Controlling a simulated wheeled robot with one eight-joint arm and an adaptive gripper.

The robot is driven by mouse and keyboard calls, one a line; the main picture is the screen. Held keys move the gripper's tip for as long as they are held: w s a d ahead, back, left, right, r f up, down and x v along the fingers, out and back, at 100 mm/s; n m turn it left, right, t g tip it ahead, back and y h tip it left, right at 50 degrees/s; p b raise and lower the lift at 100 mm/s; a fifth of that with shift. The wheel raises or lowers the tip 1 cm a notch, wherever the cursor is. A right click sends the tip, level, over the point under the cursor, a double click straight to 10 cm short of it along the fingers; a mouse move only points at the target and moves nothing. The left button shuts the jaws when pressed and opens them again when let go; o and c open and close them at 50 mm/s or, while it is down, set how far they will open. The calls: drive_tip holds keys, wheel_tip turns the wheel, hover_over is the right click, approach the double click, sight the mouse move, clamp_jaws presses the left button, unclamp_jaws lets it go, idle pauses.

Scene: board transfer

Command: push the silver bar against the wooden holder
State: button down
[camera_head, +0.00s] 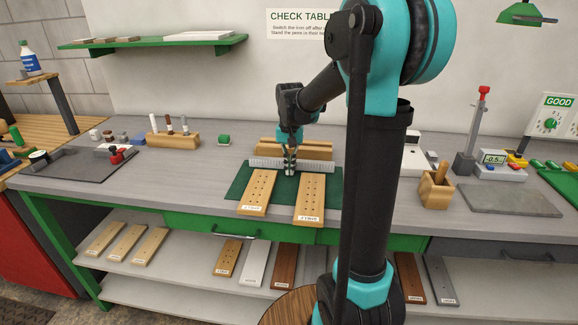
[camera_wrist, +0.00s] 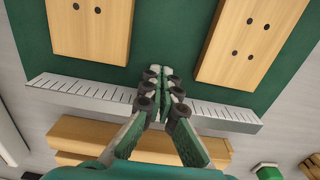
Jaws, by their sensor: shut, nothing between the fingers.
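The silver bar (camera_head: 312,165) is long and thin with tick marks along it, and lies across the back of the green mat. In the wrist view it shows on both sides of my fingers (camera_wrist: 60,87). The wooden holder (camera_head: 270,147) is a light wood block behind the bar. The wrist view shows a strip of bench between the bar and the holder (camera_wrist: 90,137). My gripper (camera_head: 290,172) is shut and empty, pointing down at the bar's middle. In the wrist view its fingertips (camera_wrist: 165,75) lie on the mat side of the bar. Whether they touch it is hidden.
Two drilled wooden boards (camera_head: 258,192) (camera_head: 310,198) lie on the green mat (camera_head: 282,203), either side of a clear strip. A wooden cup (camera_head: 436,190) stands to the right.

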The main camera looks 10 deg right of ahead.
drive_tip(key=shift+w+d, duration=0.2)
drive_tip(key=shift+w, duration=0.45)
drive_tip(key=w, duration=0.1)
drive_tip(key=w+d, duration=0.1)
drive_tip(key=w, duration=0.1)
drive_tip(key=w+d, duration=0.1)
drive_tip(key=w, duration=0.1)
drive_tip(key=shift+w, duration=0.2)
drive_tip(key=shift+a, duration=0.1)
